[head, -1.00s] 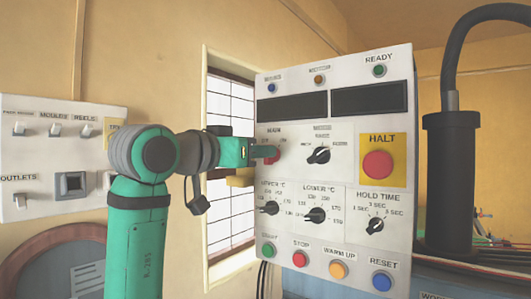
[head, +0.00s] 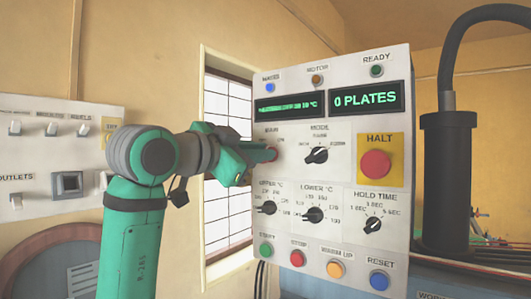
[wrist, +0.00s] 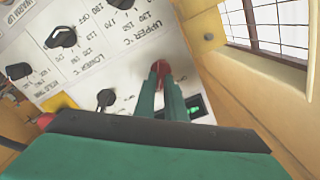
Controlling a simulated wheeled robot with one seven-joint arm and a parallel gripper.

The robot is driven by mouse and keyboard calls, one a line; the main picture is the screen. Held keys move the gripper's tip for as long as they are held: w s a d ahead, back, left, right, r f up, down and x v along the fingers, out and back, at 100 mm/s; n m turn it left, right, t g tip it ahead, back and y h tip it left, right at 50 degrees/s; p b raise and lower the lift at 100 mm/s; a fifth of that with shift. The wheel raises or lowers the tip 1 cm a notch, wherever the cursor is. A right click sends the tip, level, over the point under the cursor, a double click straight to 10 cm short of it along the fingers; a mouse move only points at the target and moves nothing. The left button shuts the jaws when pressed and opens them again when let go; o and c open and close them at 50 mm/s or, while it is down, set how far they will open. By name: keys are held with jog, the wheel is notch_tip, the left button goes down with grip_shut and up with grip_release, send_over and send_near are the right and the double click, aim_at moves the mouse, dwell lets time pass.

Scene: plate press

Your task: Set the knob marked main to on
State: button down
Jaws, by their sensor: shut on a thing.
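The red main knob (head: 273,153) is at the upper left of the white control panel (head: 345,130), under the label MAIN. My gripper (head: 264,154) is shut on it from the left, and its fingers hide most of the knob in the head view. In the wrist view, the two green fingertips (wrist: 163,76) close on the red knob (wrist: 160,66). The pointer and its on and off marks are too hidden to read. The left display (head: 287,106) is lit with small green text, and the right display (head: 365,99) reads 0 PLATES.
The black mode knob (head: 316,155) and the red HALT button (head: 376,164) are right of the main knob. Temperature knobs and a row of coloured buttons are below. A window (head: 228,165) is behind my arm; a switch panel (head: 40,150) is at far left.

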jog(key=shift+s+r, duration=0.15)
jog(key=shift+s, duration=0.05)
jog(key=c, duration=1.8)
grip_release()
jog(key=shift+s, duration=0.1)
jog(key=shift+a, duration=0.1)
jog(key=v, duration=1)
jog(key=shift+s+a, duration=0.1)
jog(key=shift+s, duration=0.1)
